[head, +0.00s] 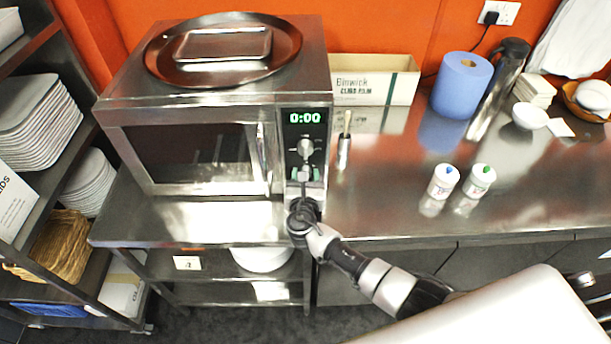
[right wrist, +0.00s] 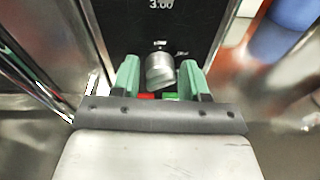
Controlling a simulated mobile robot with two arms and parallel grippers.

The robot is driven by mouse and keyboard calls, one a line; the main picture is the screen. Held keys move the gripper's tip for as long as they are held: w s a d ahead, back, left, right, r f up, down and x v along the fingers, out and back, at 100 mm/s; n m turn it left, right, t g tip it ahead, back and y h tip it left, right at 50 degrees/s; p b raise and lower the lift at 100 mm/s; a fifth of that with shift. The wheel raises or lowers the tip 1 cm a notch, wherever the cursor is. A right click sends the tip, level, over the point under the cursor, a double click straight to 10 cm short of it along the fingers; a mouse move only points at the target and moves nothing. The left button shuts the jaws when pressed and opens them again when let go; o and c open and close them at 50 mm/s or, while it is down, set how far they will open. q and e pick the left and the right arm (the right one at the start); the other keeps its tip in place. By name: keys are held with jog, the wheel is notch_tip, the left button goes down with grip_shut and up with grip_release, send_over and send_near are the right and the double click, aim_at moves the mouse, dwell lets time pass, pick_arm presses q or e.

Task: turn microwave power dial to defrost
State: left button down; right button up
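The steel microwave (head: 195,108) stands on the counter with its door shut and its display (head: 304,118) reading 0:00. Its silver power dial (head: 306,147) sits on the black control panel below the display. In the right wrist view the dial (right wrist: 160,70) appears between my fingertips, with a gap on each side; I see no clear contact. My right gripper (head: 306,173) is open, with green fingers, just in front of the panel; it also shows in the right wrist view (right wrist: 159,75). The dial's markings are too small to read. My left gripper is not in view.
A red button (right wrist: 146,96) and a green button (right wrist: 170,96) lie below the dial. A round tray (head: 165,62) rests on the microwave. A brush-like tool (head: 344,150) stands close right of the panel. Two white shakers (head: 443,182) stand farther right on the counter.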

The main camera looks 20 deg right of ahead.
jog(key=shift+o, duration=1.1)
jog(key=f+b+v, duration=0.1)
jog(key=b+v, duration=0.1)
jog(key=v, duration=0.8)
jog(key=shift+s+r, duration=0.4)
jog(key=shift+r, duration=0.1)
jog(key=shift+a, duration=0.1)
